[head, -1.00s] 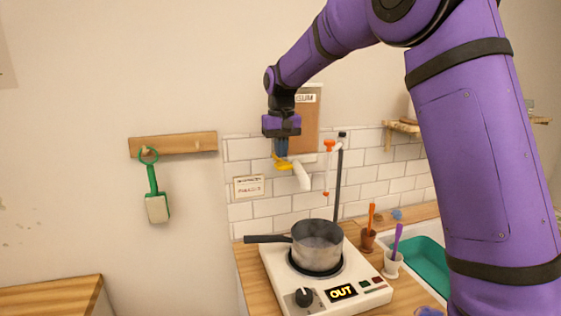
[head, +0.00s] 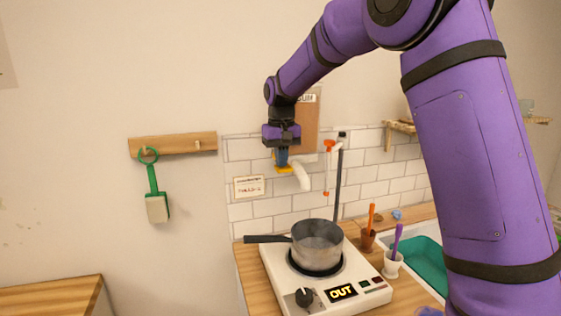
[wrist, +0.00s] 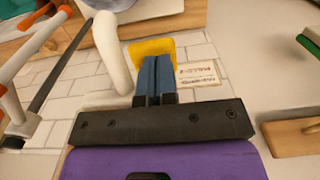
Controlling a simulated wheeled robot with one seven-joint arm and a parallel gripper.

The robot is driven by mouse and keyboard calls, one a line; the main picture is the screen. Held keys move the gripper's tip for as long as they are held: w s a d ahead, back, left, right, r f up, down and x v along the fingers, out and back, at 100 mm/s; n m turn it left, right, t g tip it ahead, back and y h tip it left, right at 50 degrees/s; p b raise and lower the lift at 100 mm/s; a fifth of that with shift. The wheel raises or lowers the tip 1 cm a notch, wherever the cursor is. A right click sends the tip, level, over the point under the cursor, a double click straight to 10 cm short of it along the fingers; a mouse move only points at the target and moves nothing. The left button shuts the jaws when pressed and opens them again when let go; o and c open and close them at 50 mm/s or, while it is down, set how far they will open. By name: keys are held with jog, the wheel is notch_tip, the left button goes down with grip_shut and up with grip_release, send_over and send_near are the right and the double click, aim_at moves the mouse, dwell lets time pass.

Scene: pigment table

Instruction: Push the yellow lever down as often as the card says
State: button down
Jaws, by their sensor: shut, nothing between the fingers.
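The yellow lever (head: 285,169) sits on the tiled wall above the pot, beside a white curved spout (head: 301,176). In the wrist view the lever (wrist: 150,47) shows as a yellow plate just beyond my fingertips. My gripper (head: 281,164) is shut and empty, pointing down at the lever; its blue fingers hide part of it. I cannot tell whether they touch. The card (head: 249,186) hangs on the tiles left of the lever; its small writing is too blurred to read. It also shows in the wrist view (wrist: 198,73).
A grey pot (head: 318,247) stands below on a white hotplate (head: 335,283) whose display reads "OUT". A dark upright rod (head: 338,185) and a glass tube with orange ends (head: 328,170) stand right of the spout. A green brush (head: 156,205) hangs at left.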

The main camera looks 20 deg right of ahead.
jog(key=shift+f, duration=1.6)
jog(key=shift+r, duration=4.3)
jog(key=shift+f+n, duration=0.45)
jog(key=shift+n, duration=0.55)
jog(key=shift+f+n, duration=0.4)
jog(key=shift+n, duration=0.6)
jog(key=shift+f+n, duration=0.45)
jog(key=shift+n, duration=0.55)
